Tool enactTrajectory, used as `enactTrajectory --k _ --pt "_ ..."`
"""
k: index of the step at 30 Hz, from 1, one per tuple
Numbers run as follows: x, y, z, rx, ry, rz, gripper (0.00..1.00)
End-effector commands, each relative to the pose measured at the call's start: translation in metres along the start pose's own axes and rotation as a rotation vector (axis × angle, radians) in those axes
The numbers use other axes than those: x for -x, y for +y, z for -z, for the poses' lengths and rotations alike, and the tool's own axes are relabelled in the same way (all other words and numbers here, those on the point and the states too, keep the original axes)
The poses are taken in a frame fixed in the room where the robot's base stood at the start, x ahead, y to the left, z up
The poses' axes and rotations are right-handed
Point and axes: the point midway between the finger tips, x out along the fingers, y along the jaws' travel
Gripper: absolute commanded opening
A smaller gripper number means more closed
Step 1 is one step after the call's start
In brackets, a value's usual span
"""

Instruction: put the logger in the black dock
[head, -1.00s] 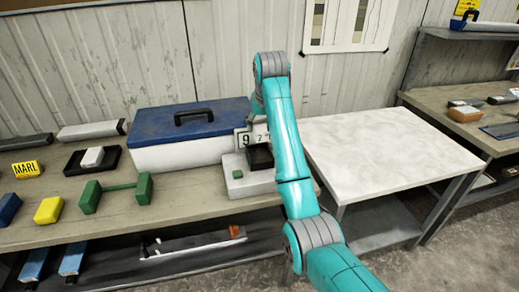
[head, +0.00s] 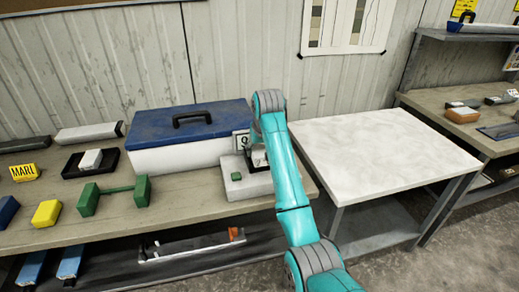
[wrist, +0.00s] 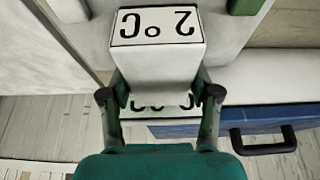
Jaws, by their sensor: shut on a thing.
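My gripper (wrist: 160,98) is shut on a white block with a "2 °C" face, the logger (wrist: 156,60); the lettering appears upside down in the wrist view. In the head view the gripper is at the right end of the bench, at the pale grey station (head: 246,187) with a green button (head: 236,176). My arm partly covers this spot. Whether the logger touches the station cannot be told. A shallow black tray (head: 71,172) with a white block in it lies at the left. I cannot tell whether that is the black dock or whether one is hidden under the logger.
A blue-lidded toolbox (head: 180,155) stands behind and left of the station. A sign with figures (head: 242,141) stands behind the station. A bare white table (head: 380,150) stands right.

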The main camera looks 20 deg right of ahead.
Motion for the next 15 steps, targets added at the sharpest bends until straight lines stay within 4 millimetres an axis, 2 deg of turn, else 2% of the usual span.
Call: enactTrajectory --k 15 --pt "-0.01 0.0 -0.0042 0.0 -0.001 0.0 0.24"
